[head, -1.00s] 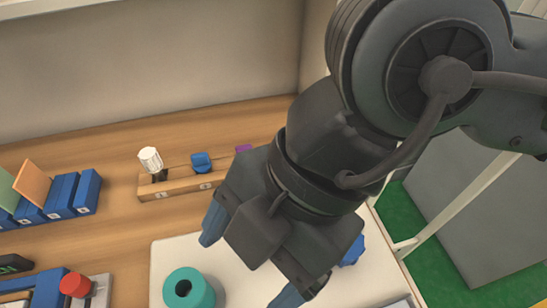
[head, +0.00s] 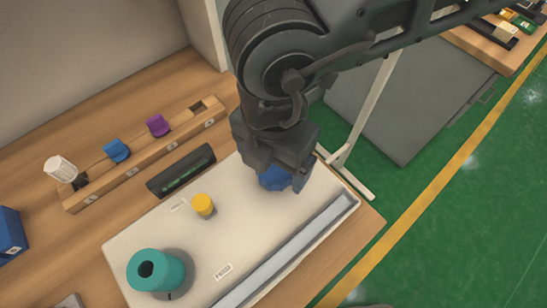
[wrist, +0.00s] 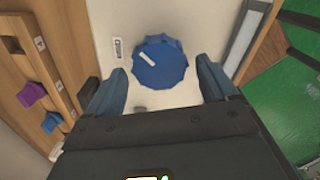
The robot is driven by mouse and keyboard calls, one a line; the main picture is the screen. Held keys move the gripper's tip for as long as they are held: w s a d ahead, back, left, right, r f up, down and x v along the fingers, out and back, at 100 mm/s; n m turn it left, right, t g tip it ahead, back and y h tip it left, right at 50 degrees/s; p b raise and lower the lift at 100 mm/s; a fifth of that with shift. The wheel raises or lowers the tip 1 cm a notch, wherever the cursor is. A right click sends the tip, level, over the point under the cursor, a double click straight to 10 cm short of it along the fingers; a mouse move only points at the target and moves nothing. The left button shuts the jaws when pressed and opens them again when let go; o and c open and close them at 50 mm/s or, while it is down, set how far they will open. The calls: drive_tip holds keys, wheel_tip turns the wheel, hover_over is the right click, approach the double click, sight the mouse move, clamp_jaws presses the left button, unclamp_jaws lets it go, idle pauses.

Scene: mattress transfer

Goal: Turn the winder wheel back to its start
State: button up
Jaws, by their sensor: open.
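The blue winder wheel (wrist: 158,62) has a scalloped rim and a white mark on top. It sits on the pale panel (head: 130,235), and the mark points toward the upper left in the wrist view. My gripper (wrist: 161,72) is open, with one blue finger to each side of the wheel's near part. Whether the fingers touch the rim cannot be told. In the head view the wheel (head: 274,179) is mostly hidden under my gripper (head: 287,172).
A teal spool (head: 157,271) and a yellow button (head: 204,206) stand on the same panel. A dark display (head: 181,171) and a wooden rack (head: 138,165) with white, blue and purple pieces lie behind. A grey bar (head: 290,250) runs along the panel's front edge.

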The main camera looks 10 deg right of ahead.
drive_tip(key=shift+f, duration=0.4)
drive_tip(key=shift+c, duration=0.4)
drive_tip(key=c, duration=1)
drive_tip(key=shift+f+b, duration=0.1)
drive_tip(key=shift+b, duration=0.35)
